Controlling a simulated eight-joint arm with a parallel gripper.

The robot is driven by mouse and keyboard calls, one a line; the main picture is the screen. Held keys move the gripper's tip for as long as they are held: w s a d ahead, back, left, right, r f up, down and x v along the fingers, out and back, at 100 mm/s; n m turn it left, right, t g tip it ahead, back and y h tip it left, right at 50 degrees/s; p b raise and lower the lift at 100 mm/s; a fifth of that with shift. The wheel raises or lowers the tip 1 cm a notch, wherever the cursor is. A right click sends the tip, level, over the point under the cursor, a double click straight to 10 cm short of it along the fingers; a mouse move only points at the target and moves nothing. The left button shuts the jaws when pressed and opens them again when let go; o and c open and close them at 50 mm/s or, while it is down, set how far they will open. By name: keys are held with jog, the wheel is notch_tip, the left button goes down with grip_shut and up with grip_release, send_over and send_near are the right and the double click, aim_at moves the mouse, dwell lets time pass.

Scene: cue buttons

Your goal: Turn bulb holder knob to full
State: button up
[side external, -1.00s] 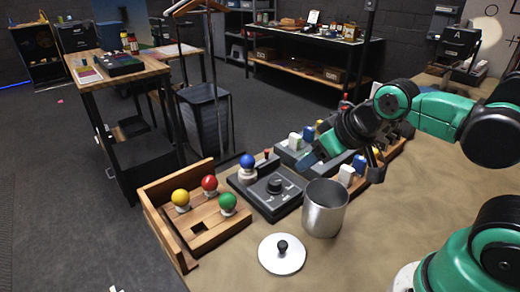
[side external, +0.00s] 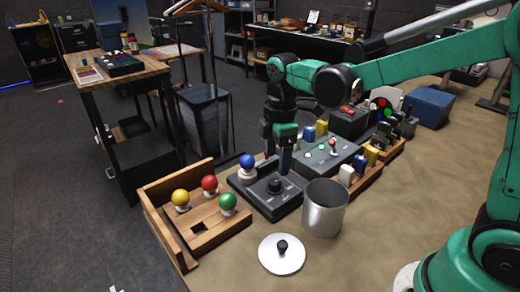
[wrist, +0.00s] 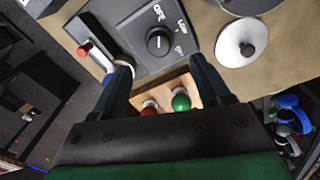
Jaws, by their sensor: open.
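The bulb holder is a dark grey box (side external: 262,200) with a round black knob (side external: 275,185) on top. A blue bulb (side external: 247,161) stands in a white socket at its back left corner. In the wrist view the knob (wrist: 158,40) carries a short white pointer mark, with small white lettering around it that is hard to read. My gripper (side external: 284,170) points down just above and behind the knob. In the wrist view its open fingers (wrist: 161,68) are empty, and the knob lies beyond the tips, between their lines. The left finger partly hides the blue bulb.
A wooden tray (side external: 150,214) holding yellow, red and green bulbs stands at left. A metal pot (side external: 324,210) is close at right, with its lid (side external: 282,254) in front. A grey panel (side external: 325,158) with switches is behind right.

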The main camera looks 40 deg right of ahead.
aim_at(275, 182)
jog(key=shift+w+f+n, duration=0.2)
jog(key=shift+f+n, duration=0.1)
jog(key=shift+f, duration=2.75)
grip_shut()
